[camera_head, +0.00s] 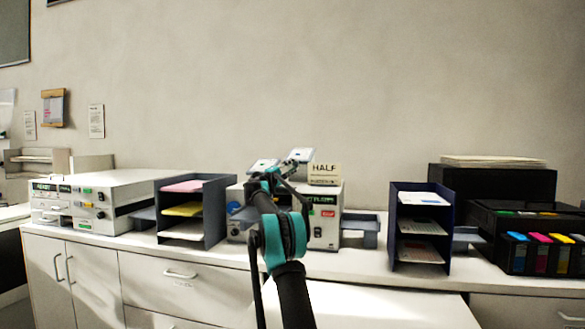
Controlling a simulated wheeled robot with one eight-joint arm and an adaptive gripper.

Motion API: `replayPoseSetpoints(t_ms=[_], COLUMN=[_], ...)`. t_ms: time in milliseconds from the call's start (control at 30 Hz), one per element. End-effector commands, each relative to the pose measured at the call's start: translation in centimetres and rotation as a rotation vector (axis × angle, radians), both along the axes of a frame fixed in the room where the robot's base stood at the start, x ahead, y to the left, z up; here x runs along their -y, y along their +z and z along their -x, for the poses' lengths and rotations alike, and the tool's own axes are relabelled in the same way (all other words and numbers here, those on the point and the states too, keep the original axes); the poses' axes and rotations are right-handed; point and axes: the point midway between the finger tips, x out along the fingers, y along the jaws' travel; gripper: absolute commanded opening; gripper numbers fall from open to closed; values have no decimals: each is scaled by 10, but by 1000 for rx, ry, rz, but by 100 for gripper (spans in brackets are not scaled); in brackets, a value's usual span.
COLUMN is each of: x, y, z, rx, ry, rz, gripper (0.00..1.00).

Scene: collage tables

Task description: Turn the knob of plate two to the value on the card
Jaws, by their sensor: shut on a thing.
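My gripper (275,180) is at the device's upper front, left of the card. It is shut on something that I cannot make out. No knob or plate number is readable. Two pale slabs show above my gripper, but what they are is unclear.
A blue paper rack (205,210) stands left of the device and another (447,235) right of it. A white machine (100,200) is at the far left. A black printer with colour cartridges (540,252) is at the right. Some white counter (370,257) in front is clear.

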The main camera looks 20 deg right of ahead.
Motion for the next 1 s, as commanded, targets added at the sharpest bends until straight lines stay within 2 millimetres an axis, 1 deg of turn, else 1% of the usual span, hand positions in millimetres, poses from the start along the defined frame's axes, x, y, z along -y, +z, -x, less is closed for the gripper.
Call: replayPoseSetpoints(t_ms=[33,200,467,567,667,767,867,1000], x=[-1,-1,0,-4,-13,-29,-48,-77], y=[-1,-1,0,-1,-5,-11,-18,-17], z=[0,0,0,1,6,14,23,37], rx=[0,0,0,0,1,1,1,0], ry=[1,1,0,1,3,4,4,4], rz=[-2,-1,-1,-1,-1,-2,-2,-2], gripper=[26,46,46,46,46,46,46,46])
